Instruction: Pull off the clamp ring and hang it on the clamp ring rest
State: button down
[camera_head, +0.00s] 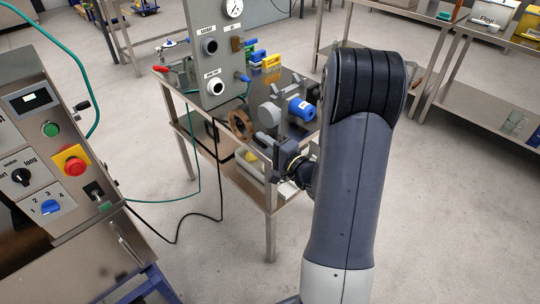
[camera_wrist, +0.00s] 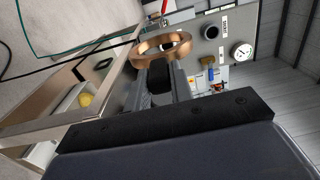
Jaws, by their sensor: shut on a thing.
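The clamp ring (camera_head: 239,124) is a copper-brown band near the front left of the steel table. In the wrist view the ring (camera_wrist: 178,46) stands at my fingertips, its opening visible. My gripper (camera_head: 262,139) reaches in from the right over the table's front edge and is shut on the ring's near side; it also shows in the wrist view (camera_wrist: 160,70). A grey round housing (camera_head: 270,114) with a blue cylinder (camera_head: 300,107) lies right of the ring, apart from it in the picture. I cannot make out which part is the clamp ring rest.
A grey upright panel (camera_head: 226,60) with a gauge and ports stands at the table's back left. A red-handled part (camera_head: 161,69) is at the left edge. A white bin (camera_wrist: 72,103) sits on the lower shelf. A control console (camera_head: 60,150) fills the left.

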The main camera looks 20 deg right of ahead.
jog(key=shift+s+d+f, duration=0.25)
jog(key=shift+d+f, duration=0.05)
jog(key=shift+d, duration=0.2)
jog(key=shift+f+b, duration=0.1)
jog(key=shift+b, duration=0.7)
jog(key=w+d+b, duration=0.2)
jog(key=d, duration=0.3)
jog(key=shift+d, duration=0.35)
jog(key=shift+w+d+r+b, duration=0.1)
jog(key=shift+w+d+b, duration=0.2)
jog(key=shift+d, duration=0.4)
jog(key=shift+w+d+r+b, duration=0.1)
jog(key=shift+w+d+b, duration=0.1)
jog(key=shift+d+b, duration=0.35)
jog(key=shift+w+d+b, duration=0.25)
jog(key=shift+d, duration=0.55)
dwell(0.9)
jog(key=c, duration=0.9)
grip_release()
jog(key=shift+f, duration=0.1)
jog(key=shift+s, duration=0.3)
jog(key=shift+b+v, duration=0.9)
jog(key=shift+v, duration=1)
